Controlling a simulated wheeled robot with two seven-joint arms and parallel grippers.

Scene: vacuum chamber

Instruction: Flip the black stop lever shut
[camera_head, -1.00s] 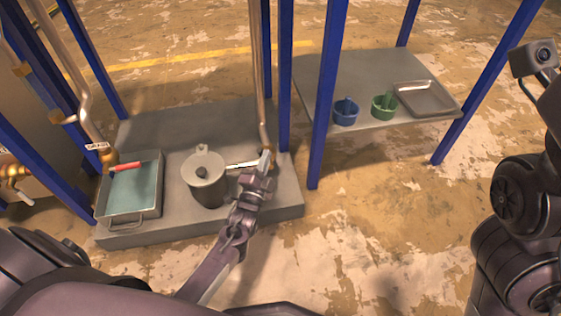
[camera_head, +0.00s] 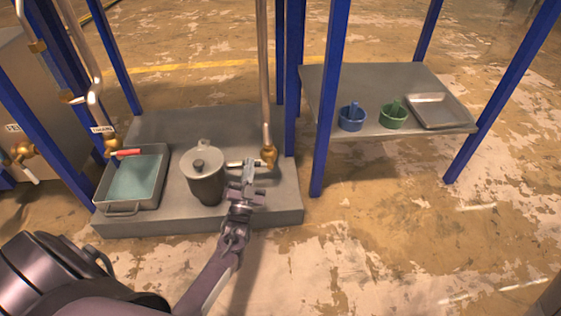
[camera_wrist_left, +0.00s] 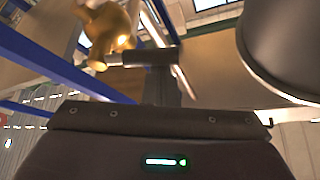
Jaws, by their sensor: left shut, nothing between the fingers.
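A brass valve (camera_head: 268,154) sits at the foot of a copper pipe, above the grey platform. A short lever or spout (camera_head: 234,163) runs left from it towards the pot; it looks pale here, and I cannot make out a black lever surely. My left gripper (camera_head: 249,168) is shut and empty, just left of and below the valve, overlapping that bar. In the left wrist view the brass fitting (camera_wrist_left: 108,30) is close, and a dark bar (camera_wrist_left: 150,56) lies beside it; whether it is lever or fingertip, and whether they touch, I cannot tell. My right gripper is out of view.
A lidded grey pot (camera_head: 205,180) stands close left of the gripper. A tray (camera_head: 133,182) with teal contents stands farther left, near another tap with a red handle (camera_head: 126,152). Blue posts (camera_head: 325,110) frame a side table (camera_head: 320,80) with blue and green cups.

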